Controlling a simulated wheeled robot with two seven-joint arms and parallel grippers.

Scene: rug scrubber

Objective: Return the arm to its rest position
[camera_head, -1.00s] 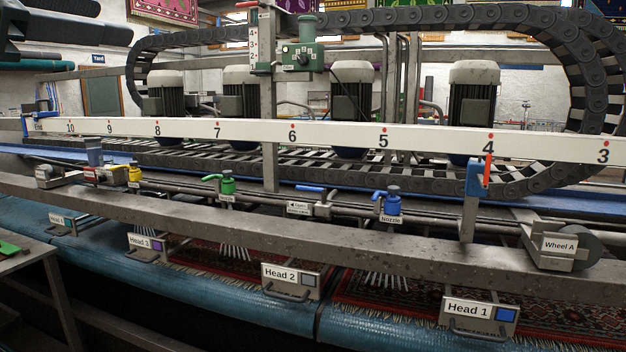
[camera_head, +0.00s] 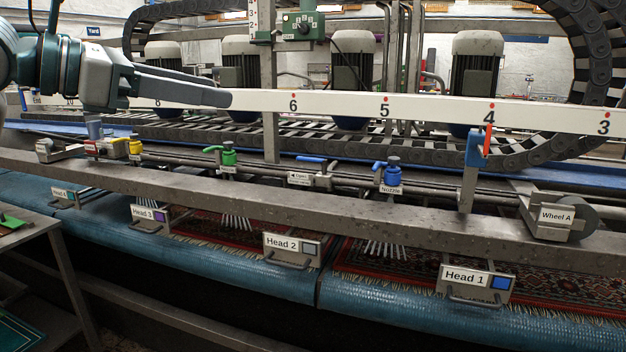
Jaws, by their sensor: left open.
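My left gripper (camera_head: 222,88) comes in from the upper left in the head view, its fingers pointing right. It is open and holds nothing that I can see. From this camera it overlaps the white numbered rail (camera_head: 340,105) and hides some of its numbers at the left. It appears apart from the scrubber's front beam (camera_head: 400,222). My right gripper is out of view.
The scrubber fills the view, with blue (camera_head: 392,176), green (camera_head: 229,157) and yellow (camera_head: 135,146) nozzle valves behind the beam. A patterned rug (camera_head: 400,262) lies below, past the Head 1 plate (camera_head: 474,282). A metal table (camera_head: 30,236) stands at left.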

